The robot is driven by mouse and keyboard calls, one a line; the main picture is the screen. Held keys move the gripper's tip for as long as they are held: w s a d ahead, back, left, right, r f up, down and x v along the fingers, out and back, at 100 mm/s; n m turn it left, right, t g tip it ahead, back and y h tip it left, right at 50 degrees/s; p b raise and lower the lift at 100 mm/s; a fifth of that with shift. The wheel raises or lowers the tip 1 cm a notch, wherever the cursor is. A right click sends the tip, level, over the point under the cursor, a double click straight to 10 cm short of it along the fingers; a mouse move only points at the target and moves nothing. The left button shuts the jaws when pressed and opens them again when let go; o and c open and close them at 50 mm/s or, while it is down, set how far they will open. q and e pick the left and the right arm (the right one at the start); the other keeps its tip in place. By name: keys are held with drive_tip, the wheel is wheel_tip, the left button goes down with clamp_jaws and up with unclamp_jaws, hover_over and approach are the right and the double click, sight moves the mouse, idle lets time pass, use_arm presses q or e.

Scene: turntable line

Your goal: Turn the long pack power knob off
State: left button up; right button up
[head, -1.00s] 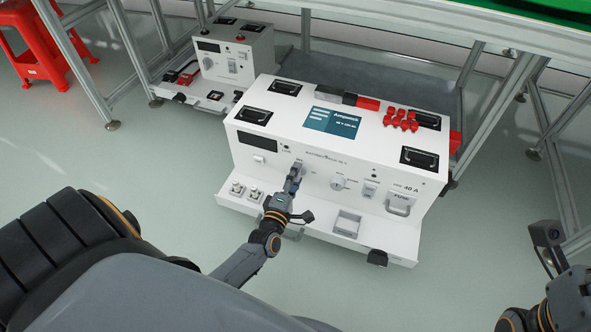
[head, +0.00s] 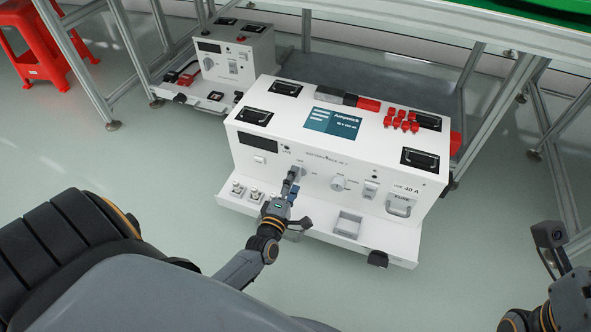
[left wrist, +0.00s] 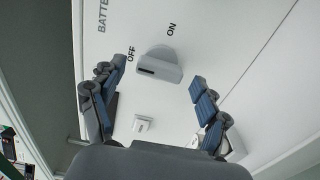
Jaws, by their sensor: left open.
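The long pack (head: 330,150) is a large white box with a lower front ledge, standing on the floor. Its grey power knob (head: 296,171) is on the front face, left of centre. In the left wrist view the knob (left wrist: 160,66) has a raised bar with a dark mark at its left end, on the side of the printed OFF; ON is printed above right. My left gripper (head: 290,184) is open just in front of the knob. Its fingers stand apart on either side of the knob in the wrist view, not touching it. My right gripper's fingers are not shown.
A second round knob (head: 338,183), a switch (head: 370,188) and a fuse handle (head: 399,207) are further right on the face. A smaller white pack (head: 236,55) stands behind left. Table legs frame both packs. The floor in front is clear.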

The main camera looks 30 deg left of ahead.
use_arm(q)
drive_tip(key=v, duration=1)
drive_tip(key=shift+s, duration=0.1)
